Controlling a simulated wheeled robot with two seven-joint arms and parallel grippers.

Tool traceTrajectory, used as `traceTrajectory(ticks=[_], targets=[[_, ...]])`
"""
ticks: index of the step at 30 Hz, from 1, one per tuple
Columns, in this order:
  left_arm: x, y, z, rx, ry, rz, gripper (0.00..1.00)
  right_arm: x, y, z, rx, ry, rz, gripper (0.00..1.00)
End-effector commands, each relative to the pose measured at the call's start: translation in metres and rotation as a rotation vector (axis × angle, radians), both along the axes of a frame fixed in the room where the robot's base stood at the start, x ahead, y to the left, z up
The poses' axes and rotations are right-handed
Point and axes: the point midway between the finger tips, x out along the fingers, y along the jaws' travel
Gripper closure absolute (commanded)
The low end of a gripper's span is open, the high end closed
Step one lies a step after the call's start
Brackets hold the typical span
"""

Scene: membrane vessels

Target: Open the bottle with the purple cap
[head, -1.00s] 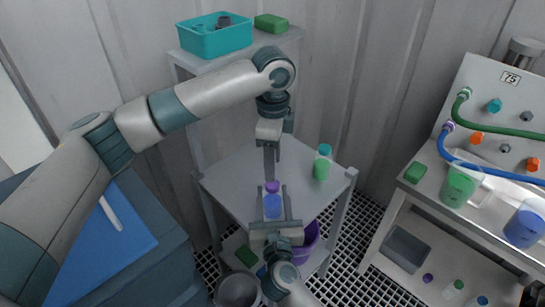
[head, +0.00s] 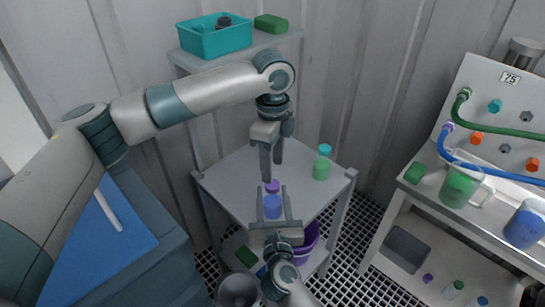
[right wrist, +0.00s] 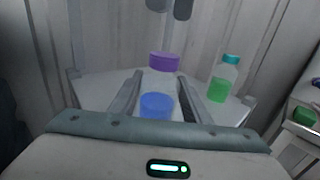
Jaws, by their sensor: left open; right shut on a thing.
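The bottle (head: 272,207) has blue liquid and a purple cap (head: 272,187) on top. It stands upright over the light grey table. My right gripper (head: 271,194) is shut on its body, one finger on each side. In the right wrist view the bottle (right wrist: 157,106) sits between the fingers, with the purple cap (right wrist: 164,62) clear above them. My left gripper (head: 271,172) is open and empty, pointing down just above the cap. Its two fingertips (right wrist: 170,9) show at the top of the right wrist view, apart from the cap.
A bottle with green liquid and a teal cap (head: 322,166) stands on the grey table (head: 233,177), right of the held bottle. A shelf behind holds a teal bin (head: 214,40) and a green block (head: 271,24). A bench with hoses and jugs (head: 459,187) is at the right.

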Motion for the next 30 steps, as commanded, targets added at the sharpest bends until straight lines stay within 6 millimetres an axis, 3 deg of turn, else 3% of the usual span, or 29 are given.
traceTrajectory(ticks=[12,26,30], targets=[[0.0,0.0,-0.051,0.001,0.001,0.002,0.55,0.0,0.0,0.0,0.0,0.0,0.0,1.0],[0.0,0.0,-0.06,0.001,0.0,0.001,0.55,0.0,0.0,0.0,0.0,0.0,0.0,1.0],[0.0,0.0,-0.06,0.001,0.0,0.001,0.88,0.0,0.0,0.0,0.0,0.0,0.0,1.0]])
